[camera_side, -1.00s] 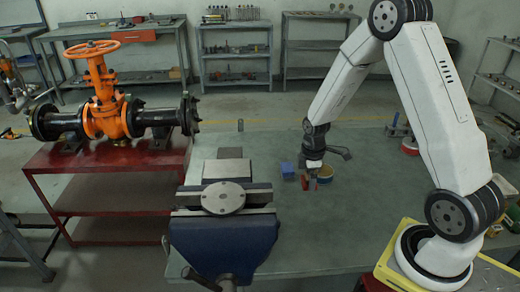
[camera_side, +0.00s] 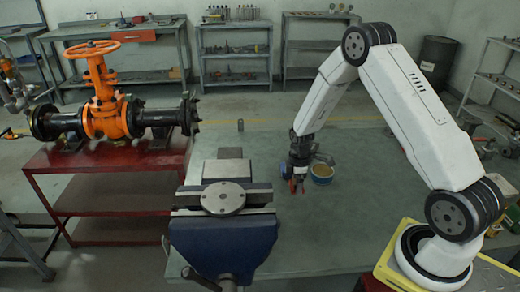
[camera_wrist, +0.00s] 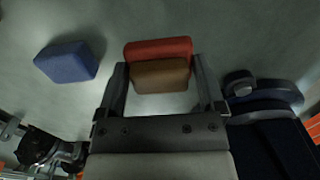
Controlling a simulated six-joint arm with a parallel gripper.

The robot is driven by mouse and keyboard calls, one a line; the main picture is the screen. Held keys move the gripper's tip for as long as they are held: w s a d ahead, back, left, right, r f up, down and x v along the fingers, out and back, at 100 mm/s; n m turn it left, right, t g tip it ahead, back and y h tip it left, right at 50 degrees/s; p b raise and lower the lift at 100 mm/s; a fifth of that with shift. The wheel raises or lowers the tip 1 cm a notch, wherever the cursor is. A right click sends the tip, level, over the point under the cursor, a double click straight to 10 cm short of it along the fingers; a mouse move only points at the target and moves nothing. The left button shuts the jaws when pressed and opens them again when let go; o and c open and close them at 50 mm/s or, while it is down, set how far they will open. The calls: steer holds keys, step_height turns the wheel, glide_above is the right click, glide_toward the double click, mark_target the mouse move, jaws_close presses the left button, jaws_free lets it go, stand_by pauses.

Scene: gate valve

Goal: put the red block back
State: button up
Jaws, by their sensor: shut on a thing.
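The red block (camera_wrist: 158,48) shows in the wrist view between the tips of my gripper (camera_wrist: 160,84). A brownish face (camera_wrist: 160,76) lies against its near side; I cannot tell whether this is the same block or another piece. My gripper is shut on the red block. In the side view my gripper (camera_side: 297,186) points down over the green-grey bench, right of the vise, with a bit of red at its tips. I cannot tell whether the block touches the bench.
A blue block (camera_wrist: 67,62) lies left of my gripper in the wrist view; in the side view it is mostly hidden. The vise (camera_side: 224,230) is to the left. The orange valve (camera_side: 104,115) stands on a red table.

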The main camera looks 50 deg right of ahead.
steer(key=shift+w+f, duration=0.15)
steer(key=shift+f, duration=1.55)
steer(key=shift+f, duration=0.15)
steer(key=o, duration=0.9)
steer(key=shift+r, duration=0.2)
steer(key=shift+r, duration=5.95)
